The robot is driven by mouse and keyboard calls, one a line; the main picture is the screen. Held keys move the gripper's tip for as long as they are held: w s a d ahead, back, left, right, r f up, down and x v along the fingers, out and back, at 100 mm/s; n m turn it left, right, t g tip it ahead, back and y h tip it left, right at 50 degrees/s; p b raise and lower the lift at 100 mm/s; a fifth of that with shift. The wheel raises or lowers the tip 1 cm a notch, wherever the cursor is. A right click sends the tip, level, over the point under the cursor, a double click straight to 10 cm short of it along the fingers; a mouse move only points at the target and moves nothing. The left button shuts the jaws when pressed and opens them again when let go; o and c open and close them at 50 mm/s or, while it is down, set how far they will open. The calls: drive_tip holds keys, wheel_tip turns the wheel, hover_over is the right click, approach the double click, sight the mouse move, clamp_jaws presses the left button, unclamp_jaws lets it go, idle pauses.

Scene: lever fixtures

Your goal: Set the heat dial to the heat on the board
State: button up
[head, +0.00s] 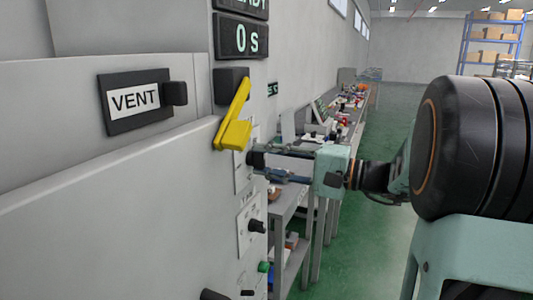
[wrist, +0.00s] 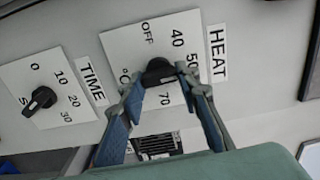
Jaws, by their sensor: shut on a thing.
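The black heat dial (wrist: 158,71) sits on a white plate marked OFF, 40, 50 and 70, with a HEAT label (wrist: 217,53) beside it. My gripper (wrist: 163,88) has its two fingers on either side of the dial, shut on it. A finger covers part of the scale past 50, and I cannot tell which mark the dial points to. In the head view my gripper (head: 262,161) reaches the dial on the machine's front face. The display board (head: 240,38) shows "0 s" below a cut-off line ending in "EADY"; no heat value is readable.
A TIME dial (wrist: 40,99) is beside the heat dial. In the head view, a yellow lever (head: 234,118) juts out just above my gripper. A VENT slider (head: 140,100) is at left, a green button (head: 264,267) below. Benches with clutter stand behind; green floor is open at right.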

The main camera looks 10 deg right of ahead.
drive_tip(key=shift+m+p, duration=3.55)
drive_tip(key=shift+m, duration=0.95)
drive_tip(key=shift+f, duration=0.15)
drive_tip(key=o, duration=1.2)
drive_tip(key=shift+c, duration=0.2)
drive_tip(key=v, duration=1.2)
